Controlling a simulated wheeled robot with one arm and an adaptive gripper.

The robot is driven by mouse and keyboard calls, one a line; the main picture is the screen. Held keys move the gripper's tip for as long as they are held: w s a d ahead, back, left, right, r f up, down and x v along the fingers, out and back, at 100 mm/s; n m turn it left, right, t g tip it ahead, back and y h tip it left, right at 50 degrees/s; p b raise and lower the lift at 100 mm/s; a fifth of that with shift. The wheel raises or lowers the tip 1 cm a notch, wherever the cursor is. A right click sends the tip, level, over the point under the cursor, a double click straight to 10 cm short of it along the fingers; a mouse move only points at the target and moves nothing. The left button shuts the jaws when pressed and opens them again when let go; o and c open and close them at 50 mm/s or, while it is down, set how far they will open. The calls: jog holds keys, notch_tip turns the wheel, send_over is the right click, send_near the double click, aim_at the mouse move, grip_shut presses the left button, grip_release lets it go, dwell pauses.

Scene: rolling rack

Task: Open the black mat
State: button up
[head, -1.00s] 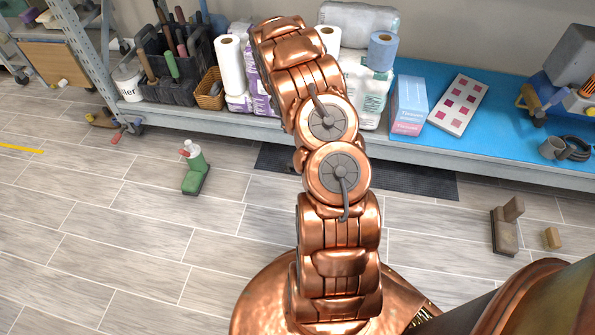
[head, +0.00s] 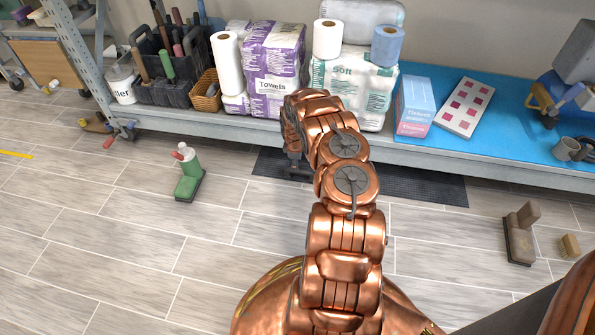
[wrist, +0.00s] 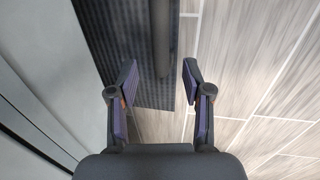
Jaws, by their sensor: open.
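The black mat (head: 425,187) lies on the floor along the front of the low blue shelf. My arm hides part of its middle in the head view. In the wrist view the mat's dark ribbed surface (wrist: 120,45) reaches down from the top, with a smooth dark strip along its right side that looks like a raised or rolled edge. My gripper (wrist: 158,75) is open and empty, with its two fingers apart on either side of that strip's lower end. I cannot tell whether the fingers touch the mat. In the head view my gripper (head: 293,165) is over the mat's left part.
The blue shelf (head: 490,115) holds paper towels, packs and boxes just behind the mat. A brown block-shaped item (head: 520,235) and a small brush (head: 569,246) lie to the right. The floor between is clear.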

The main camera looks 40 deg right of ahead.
jog(key=f+b, duration=0.1)
jog(key=f, duration=0.3)
jog(key=d+f+b, duration=0.1)
jog(key=f, duration=0.1)
jog(key=shift+w+f+b, duration=0.2)
jog(key=shift+w+b, duration=0.1)
jog(key=shift+w, duration=0.05)
grip_shut()
dwell(0.4)
